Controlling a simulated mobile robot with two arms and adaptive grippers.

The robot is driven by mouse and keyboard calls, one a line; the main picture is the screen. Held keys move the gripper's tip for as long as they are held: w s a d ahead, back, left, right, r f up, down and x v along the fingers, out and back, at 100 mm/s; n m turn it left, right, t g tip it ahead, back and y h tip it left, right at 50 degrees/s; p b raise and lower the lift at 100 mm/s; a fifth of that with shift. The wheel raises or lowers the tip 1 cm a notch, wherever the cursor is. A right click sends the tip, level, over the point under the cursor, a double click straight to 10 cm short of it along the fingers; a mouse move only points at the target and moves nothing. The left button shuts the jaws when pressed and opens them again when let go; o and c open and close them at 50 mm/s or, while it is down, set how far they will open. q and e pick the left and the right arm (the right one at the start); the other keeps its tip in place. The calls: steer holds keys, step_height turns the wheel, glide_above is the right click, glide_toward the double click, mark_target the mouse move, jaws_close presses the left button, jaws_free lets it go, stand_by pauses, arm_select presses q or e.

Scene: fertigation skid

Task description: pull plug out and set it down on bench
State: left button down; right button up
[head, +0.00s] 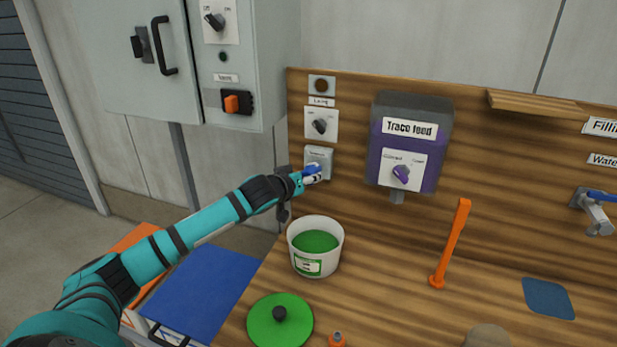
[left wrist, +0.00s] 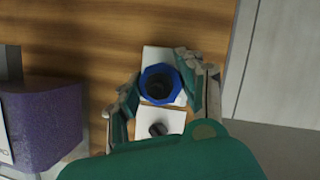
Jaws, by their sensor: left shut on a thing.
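The blue plug (head: 311,170) is at the grey-white socket (head: 318,155) on the wooden back panel, below a rotary switch. My left gripper (head: 303,179) is shut on the plug, its arm reaching in from the left. In the left wrist view, the plug (left wrist: 147,76) shows as a blue many-sided ring between the two fingers of the gripper (left wrist: 158,88), in front of a white plate. I cannot tell how deep the plug sits in the socket. The wooden bench (head: 385,290) spreads below. My right gripper is not in view.
A white tub (head: 335,255) with green contents stands just below my left gripper. A green lid (head: 262,322) and an orange lever (head: 452,245) are on the bench. A purple tank (head: 433,165) is right of the socket. Bare bench lies between tub and lever.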

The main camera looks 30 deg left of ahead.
arm_select(q)
steer(key=shift+s+d, duration=0.25)
steer(key=shift+s, duration=0.75)
steer(key=shift+s, duration=0.1)
steer(key=s, duration=0.1)
steer(key=s+p, duration=0.1)
steer(key=shift+s+d, duration=0.35)
steer(key=shift+s, duration=0.05)
